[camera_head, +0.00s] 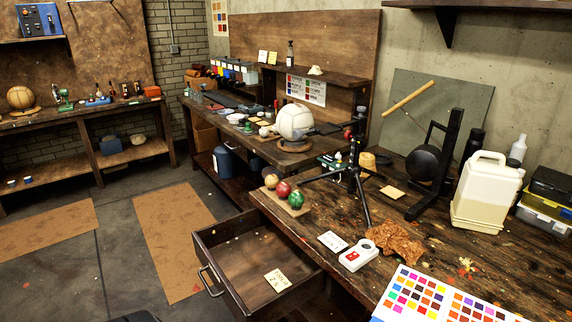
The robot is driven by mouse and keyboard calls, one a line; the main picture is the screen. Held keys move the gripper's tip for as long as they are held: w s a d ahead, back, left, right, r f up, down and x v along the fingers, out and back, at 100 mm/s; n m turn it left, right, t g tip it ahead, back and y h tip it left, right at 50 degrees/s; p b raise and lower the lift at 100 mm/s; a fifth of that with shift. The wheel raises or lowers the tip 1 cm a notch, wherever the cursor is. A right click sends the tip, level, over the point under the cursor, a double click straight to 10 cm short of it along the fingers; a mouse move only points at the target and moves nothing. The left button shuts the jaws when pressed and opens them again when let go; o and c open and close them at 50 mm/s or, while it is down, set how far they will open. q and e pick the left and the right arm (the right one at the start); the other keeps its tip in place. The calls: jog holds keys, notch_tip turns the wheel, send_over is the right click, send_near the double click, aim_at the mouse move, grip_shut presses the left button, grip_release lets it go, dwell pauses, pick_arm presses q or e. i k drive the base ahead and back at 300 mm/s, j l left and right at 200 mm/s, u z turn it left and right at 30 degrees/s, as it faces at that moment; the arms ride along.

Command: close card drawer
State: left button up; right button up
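The wooden drawer (236,248) is pulled out from under the near workbench and stands open toward the lower left. Its metal handle (209,283) is on the front panel at the left. A small pale card (278,280) with dark marks lies on the drawer floor near its right side. The rest of the drawer floor looks nearly bare. Neither of my grippers shows in the head view.
The near workbench (460,255) holds a black tripod (358,185), red and green balls, a white device (358,255), a crumpled brown cloth (396,242), colour charts and a white jug (486,195). Open floor (110,265) lies left of the drawer.

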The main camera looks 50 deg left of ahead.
aim_at(237, 254)
jog(key=u, duration=2.1)
